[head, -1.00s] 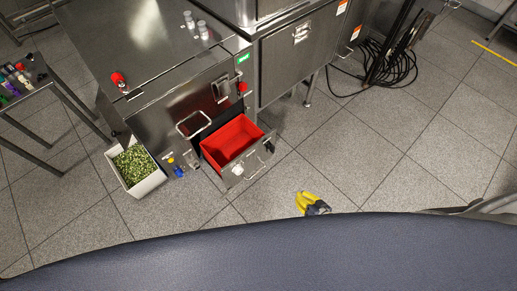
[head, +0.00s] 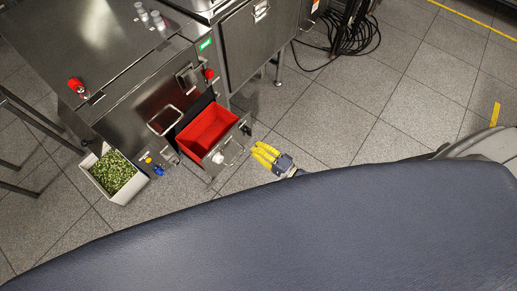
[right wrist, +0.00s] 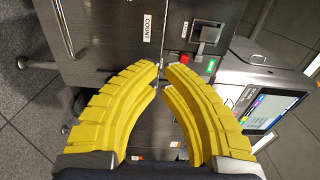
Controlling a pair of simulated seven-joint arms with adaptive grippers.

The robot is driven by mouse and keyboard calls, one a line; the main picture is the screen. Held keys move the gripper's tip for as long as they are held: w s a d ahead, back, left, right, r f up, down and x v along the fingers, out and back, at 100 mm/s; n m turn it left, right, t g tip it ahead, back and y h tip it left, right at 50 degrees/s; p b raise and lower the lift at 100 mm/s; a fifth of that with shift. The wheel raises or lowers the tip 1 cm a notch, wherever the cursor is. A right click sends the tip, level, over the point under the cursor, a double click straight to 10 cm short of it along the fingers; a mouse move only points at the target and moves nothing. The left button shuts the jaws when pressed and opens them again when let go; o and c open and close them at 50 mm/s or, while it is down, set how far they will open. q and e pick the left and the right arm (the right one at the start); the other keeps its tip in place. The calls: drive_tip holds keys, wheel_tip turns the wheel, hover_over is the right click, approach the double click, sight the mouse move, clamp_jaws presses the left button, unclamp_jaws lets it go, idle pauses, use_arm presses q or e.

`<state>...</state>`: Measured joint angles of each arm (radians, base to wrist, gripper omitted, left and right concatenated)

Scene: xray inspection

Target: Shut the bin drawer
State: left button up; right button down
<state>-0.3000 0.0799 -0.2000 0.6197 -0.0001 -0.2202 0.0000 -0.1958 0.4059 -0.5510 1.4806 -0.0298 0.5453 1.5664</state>
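The bin drawer (head: 227,151) stands pulled out from the low front of the steel machine, with a red bin (head: 205,131) inside. My right gripper (head: 255,151) is in the head view, just right of the drawer front, with a small gap to it. In the right wrist view its yellow fingers (right wrist: 164,68) bow outward and their tips come nearly together, with nothing seen between them. The drawer cannot be made out clearly behind them there. My left gripper is in neither view.
A white tub of green bits (head: 113,174) stands on the floor left of the drawer. The steel machine (head: 115,50) fills the upper left. Black cables (head: 350,37) lie coiled at the back.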

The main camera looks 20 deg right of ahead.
sight(232, 132)
drive_tip(key=x, duration=1)
drive_tip(key=shift+w+a, duration=0.1)
drive_tip(key=shift+w, duration=0.1)
drive_tip(key=shift+w, duration=0.15)
